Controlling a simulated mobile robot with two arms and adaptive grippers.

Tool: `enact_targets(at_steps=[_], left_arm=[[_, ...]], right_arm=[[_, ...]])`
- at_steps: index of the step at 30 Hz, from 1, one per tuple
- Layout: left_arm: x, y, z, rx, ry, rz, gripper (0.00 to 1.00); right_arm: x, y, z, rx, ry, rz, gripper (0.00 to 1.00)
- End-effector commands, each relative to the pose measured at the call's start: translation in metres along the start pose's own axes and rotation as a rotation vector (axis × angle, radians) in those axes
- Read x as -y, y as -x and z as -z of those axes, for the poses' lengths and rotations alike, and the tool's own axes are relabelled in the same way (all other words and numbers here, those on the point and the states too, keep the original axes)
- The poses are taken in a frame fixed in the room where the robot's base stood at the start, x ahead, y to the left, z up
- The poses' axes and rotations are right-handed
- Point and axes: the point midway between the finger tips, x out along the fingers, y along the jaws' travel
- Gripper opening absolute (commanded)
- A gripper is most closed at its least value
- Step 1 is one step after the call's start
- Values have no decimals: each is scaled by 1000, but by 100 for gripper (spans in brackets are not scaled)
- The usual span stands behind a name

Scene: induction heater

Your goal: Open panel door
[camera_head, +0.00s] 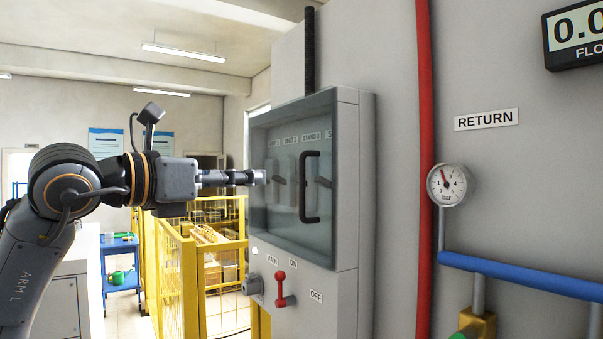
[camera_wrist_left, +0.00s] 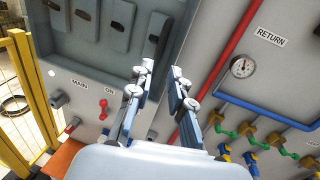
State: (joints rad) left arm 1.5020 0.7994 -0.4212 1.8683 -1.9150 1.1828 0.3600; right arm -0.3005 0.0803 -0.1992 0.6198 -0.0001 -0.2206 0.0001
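The panel door (camera_head: 272,225) is a glass-fronted door on a grey cabinet and looks shut. Its black upright handle (camera_head: 309,187) is on the right part of the glass. In the left wrist view, a dark bar that looks like the handle (camera_wrist_left: 158,48) lies beyond the fingertips. My left gripper (camera_head: 258,177) points at the door from the left, its tips left of the handle in the picture. In the left wrist view, its two fingers (camera_wrist_left: 161,82) are apart with nothing between them. Contact with the glass cannot be told.
Below the door are a red switch lever (camera_head: 282,290) and a dark knob (camera_head: 253,284). A red pipe (camera_head: 425,170), a gauge (camera_head: 447,185) and a blue pipe (camera_head: 530,273) are to the right. A yellow fence (camera_head: 185,280) stands left of the cabinet.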

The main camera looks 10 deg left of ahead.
Motion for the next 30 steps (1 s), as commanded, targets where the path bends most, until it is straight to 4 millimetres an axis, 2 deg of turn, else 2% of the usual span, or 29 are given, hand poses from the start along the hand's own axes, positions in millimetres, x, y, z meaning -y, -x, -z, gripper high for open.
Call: enact_targets(at_steps=[9, 15, 21, 30], left_arm=[[1, -69, -4, -4, 3, 5, 20], [1, -103, -3, -3, 4, 5, 20], [1, -120, 0, -1, 2, 4, 20], [1, -122, 1, -1, 2, 4, 20]], right_arm=[[2, 36, 3, 0, -1, 3, 40], [2, 52, 5, 0, -1, 3, 40], [2, 59, 5, 0, 0, 3, 40], [1, 58, 6, -1, 1, 2, 40]])
